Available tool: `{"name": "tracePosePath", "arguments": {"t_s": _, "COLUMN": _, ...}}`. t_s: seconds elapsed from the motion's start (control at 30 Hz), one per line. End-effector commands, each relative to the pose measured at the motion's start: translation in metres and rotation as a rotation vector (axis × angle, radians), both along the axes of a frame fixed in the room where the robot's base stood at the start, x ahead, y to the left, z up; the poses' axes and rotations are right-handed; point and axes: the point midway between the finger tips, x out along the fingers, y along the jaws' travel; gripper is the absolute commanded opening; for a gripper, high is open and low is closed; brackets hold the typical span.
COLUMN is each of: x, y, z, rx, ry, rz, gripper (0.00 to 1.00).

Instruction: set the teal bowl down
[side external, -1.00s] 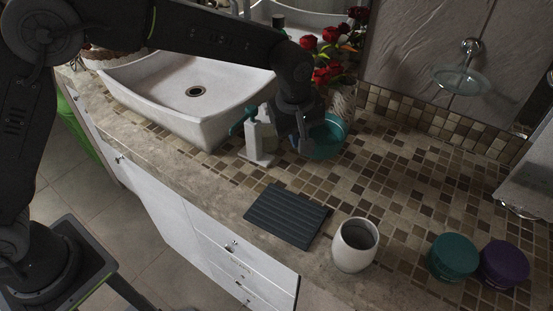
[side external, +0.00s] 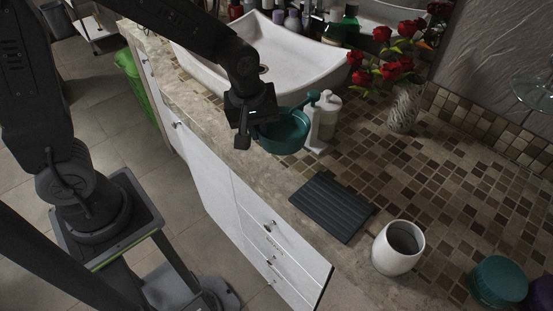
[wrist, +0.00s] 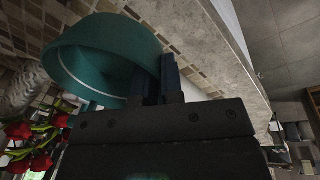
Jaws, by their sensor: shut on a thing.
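The teal bowl (side external: 285,133) is in my gripper (side external: 252,134) in the side view, near the front edge of the counter and left of the white soap dispenser. My gripper is shut on the bowl's rim. In the wrist view the bowl (wrist: 100,60) fills the upper left, and the fingers (wrist: 165,80) pinch its wall. The bowl seems to be above the counter; its exact height is hard to tell.
A white soap dispenser (side external: 327,118) stands close to the bowl, with the sink (side external: 300,65) behind. A dark ribbed mat (side external: 332,206), a white cup (side external: 398,248) and a teal jar (side external: 498,282) stand to the right. Roses in a vase (side external: 404,108) are at the back. Tiled counter between is free.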

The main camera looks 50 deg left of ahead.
Motion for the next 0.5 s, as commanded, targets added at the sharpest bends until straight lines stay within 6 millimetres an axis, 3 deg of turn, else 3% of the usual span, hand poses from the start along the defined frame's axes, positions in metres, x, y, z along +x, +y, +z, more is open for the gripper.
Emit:
{"name": "tracePosePath", "arguments": {"t_s": 0.1, "x": -0.002, "y": 0.002, "z": -0.020, "rx": 0.001, "ry": 0.007, "rz": 0.004, "gripper": 0.00}}
{"name": "tracePosePath", "arguments": {"t_s": 0.5, "x": -0.001, "y": 0.001, "z": -0.069, "rx": 0.001, "ry": 0.005, "rz": 0.004, "gripper": 0.00}}
